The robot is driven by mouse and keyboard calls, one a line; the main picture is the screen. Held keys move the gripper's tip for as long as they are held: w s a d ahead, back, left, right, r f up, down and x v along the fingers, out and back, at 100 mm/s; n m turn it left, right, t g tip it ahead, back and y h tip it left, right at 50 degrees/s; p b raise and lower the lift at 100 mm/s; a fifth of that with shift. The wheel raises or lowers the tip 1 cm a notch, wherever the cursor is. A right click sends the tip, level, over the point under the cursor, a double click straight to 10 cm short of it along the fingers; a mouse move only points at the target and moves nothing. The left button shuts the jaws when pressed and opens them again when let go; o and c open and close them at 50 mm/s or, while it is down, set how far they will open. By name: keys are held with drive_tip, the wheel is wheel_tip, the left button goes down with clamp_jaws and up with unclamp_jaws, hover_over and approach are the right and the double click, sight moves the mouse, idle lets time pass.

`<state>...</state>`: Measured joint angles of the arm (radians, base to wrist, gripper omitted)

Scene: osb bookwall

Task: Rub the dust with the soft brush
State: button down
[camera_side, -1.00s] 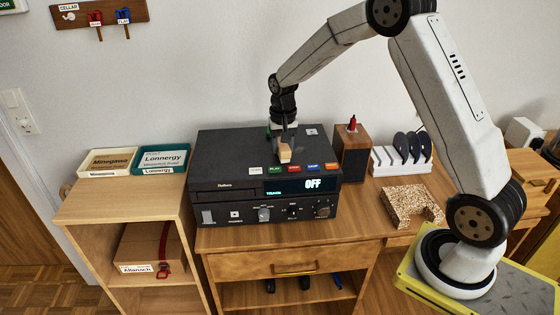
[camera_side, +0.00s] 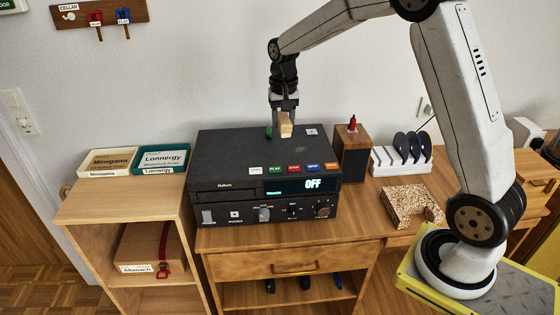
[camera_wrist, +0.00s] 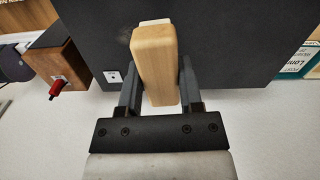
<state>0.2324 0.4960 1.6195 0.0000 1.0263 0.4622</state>
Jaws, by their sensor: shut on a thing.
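My gripper (camera_side: 285,108) is shut on the soft brush, a pale wooden block (camera_side: 286,130), above the rear part of the black deck's top. In the wrist view the brush (camera_wrist: 155,65) sits between both fingers of my gripper (camera_wrist: 155,88), with a pale strip at its far end. The black deck (camera_side: 230,150) fills much of the wrist view behind it (camera_wrist: 220,40). A faint greyish smudge, perhaps the dust (camera_wrist: 125,38), shows on the deck beside the brush. I cannot tell whether the brush touches the deck.
Coloured labelled buttons (camera_side: 293,168) line the deck's front top edge. A wooden box with a red piece on top (camera_side: 352,152) stands close at the right. A white rack with dark discs (camera_side: 400,170) is further right. Two trays (camera_side: 162,160) are at the left.

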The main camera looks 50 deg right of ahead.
sight(302, 155)
idle(0.5)
drive_tip(key=s+d, duration=0.3)
drive_tip(key=shift+s+d+f, duration=0.1)
drive_tip(key=shift+s+d, duration=0.2)
drive_tip(key=shift+s, duration=0.05)
drive_tip(key=shift+f, duration=0.1)
drive_tip(key=shift+f, duration=3.8)
drive_tip(key=shift+w+d+f, duration=0.2)
drive_tip(key=shift+w+d, duration=1.2)
drive_tip(key=shift+s+a+r, duration=0.15)
drive_tip(key=shift+s+a, duration=1.25)
drive_tip(key=shift+a, duration=0.05)
wheel_tip(302, 155, up, 8)
